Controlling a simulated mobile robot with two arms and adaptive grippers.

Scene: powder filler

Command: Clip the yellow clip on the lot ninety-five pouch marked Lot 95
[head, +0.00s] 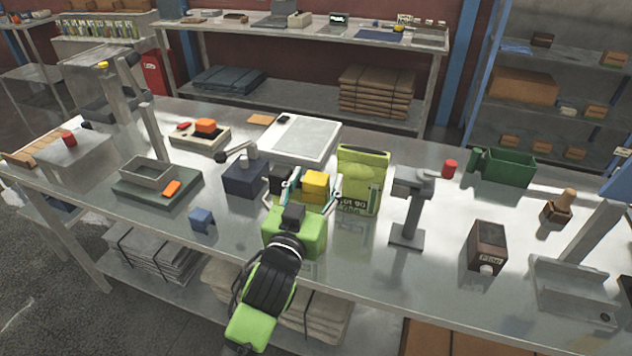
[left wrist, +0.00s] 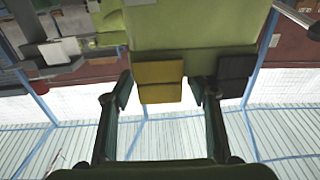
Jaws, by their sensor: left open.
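The lime-green pouch (head: 363,165) stands upright on the bench in the head view. Its dark label starts with "Lot", but I cannot read the number surely. The yellow clip (head: 317,183) is left of the pouch, between the fingers of my left gripper (head: 312,188). In the left wrist view, the yellow clip (left wrist: 160,82) shows between the open finger pads, with visible gaps at both sides. A black block (left wrist: 235,75) is beside the clip; it also shows in the head view (head: 282,180). Whether the clip touches the pouch is unclear. My right gripper is not in view.
A grey stand with a red knob (head: 411,205) is right of the pouch. A dark blue box with a lever (head: 245,178) is left of my gripper. A white panel (head: 300,138) lies behind.

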